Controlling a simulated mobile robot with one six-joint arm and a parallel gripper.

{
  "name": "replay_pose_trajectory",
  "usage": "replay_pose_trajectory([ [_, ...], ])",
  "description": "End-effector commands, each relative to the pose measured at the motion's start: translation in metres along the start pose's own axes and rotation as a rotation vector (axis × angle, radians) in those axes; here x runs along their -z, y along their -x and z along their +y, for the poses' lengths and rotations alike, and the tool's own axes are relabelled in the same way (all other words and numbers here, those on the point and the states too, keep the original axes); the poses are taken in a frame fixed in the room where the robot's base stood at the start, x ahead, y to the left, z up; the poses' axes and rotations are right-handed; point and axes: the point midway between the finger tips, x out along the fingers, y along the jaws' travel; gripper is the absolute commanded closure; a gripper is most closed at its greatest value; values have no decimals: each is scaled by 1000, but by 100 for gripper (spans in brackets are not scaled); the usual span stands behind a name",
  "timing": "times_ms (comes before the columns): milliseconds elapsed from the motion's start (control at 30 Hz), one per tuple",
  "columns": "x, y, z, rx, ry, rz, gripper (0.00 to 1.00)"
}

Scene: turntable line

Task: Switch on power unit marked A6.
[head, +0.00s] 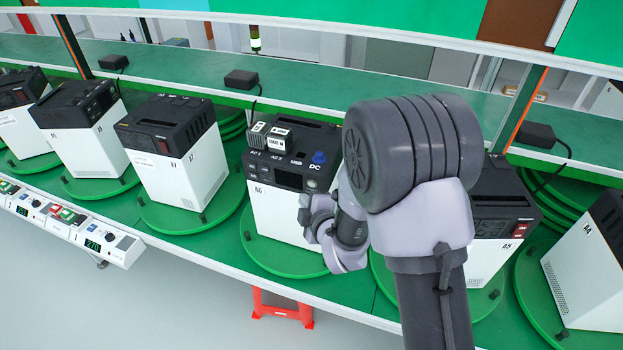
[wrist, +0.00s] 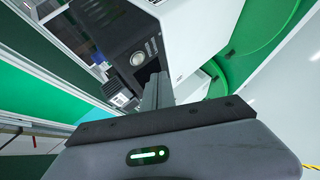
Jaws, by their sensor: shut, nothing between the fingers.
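The power unit marked A6 (head: 279,212) stands on a green turntable near the middle of the head view. It has a white body and a black top part with AC 1, AC 2, USB and DC markings, a small display (head: 288,180) and a blue knob (head: 319,157). My arm hides its right side. In the wrist view, my gripper (wrist: 157,80) is shut and empty, its fingers over the unit's black panel (wrist: 125,35), just beside a round silver button (wrist: 137,58). I cannot tell whether the fingertips touch the panel.
Similar units stand on their own turntables to the left, such as A7 (head: 180,175), and to the right, such as A5 (head: 490,240). Black adapters (head: 241,79) sit on the shelf behind. A red stool (head: 282,308) stands below the line's front edge.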

Motion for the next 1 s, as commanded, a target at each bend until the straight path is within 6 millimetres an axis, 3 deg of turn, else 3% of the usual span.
replay_pose_trajectory([
  [300,-12,-18,12,-1,0,1,100],
  [1000,-12,-18,12,-1,0,1,100],
])
